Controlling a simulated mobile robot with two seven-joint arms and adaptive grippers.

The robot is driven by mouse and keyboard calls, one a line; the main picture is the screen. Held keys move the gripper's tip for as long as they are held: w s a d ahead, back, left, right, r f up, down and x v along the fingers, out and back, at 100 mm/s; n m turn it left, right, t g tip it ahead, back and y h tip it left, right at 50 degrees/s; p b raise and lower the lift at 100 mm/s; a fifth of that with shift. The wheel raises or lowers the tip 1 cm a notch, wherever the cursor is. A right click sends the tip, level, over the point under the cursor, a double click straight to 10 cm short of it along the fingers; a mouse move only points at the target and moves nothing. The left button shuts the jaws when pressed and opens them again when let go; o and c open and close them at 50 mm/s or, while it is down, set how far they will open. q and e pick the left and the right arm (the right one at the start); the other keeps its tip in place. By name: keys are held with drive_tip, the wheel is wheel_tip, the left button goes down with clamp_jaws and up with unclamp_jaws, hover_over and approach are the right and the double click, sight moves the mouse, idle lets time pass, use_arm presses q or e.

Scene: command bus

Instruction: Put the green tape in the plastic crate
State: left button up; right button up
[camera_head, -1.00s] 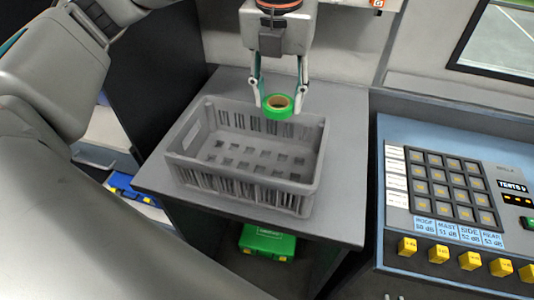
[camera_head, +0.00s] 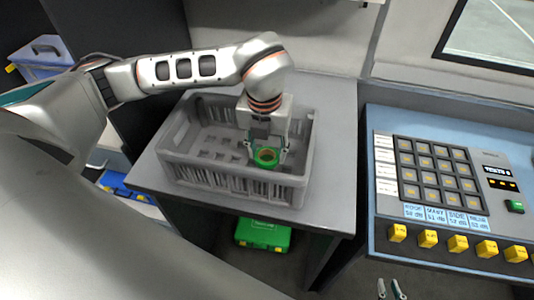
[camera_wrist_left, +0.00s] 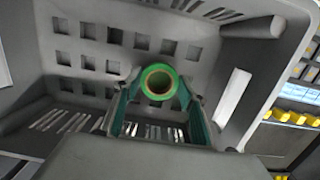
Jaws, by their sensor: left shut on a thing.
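The grey plastic crate (camera_head: 180,168) stands on a grey table top. My left gripper (camera_head: 266,154) points down into the crate's right half, shut on the green tape (camera_head: 266,165). The tape is a green ring with a brown core, held between the two fingers. In the left wrist view the tape (camera_wrist_left: 176,84) sits between the fingertips (camera_wrist_left: 158,92), with the crate floor (camera_wrist_left: 88,62) behind it. I cannot tell whether the tape touches the floor. At the bottom of the head view, only the tips of my right gripper (camera_head: 390,289) show, apart and empty.
A control panel (camera_head: 450,235) with buttons and yellow knobs stands to the right of the table. A green case (camera_head: 262,235) lies below the table. A blue box (camera_head: 45,57) is at the upper left. The table top (camera_head: 335,130) right of the crate is bare.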

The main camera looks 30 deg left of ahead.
use_arm(q)
drive_tip(key=shift+f, duration=0.9)
drive_tip(key=shift+f, duration=0.15)
drive_tip(key=o, duration=1.1)
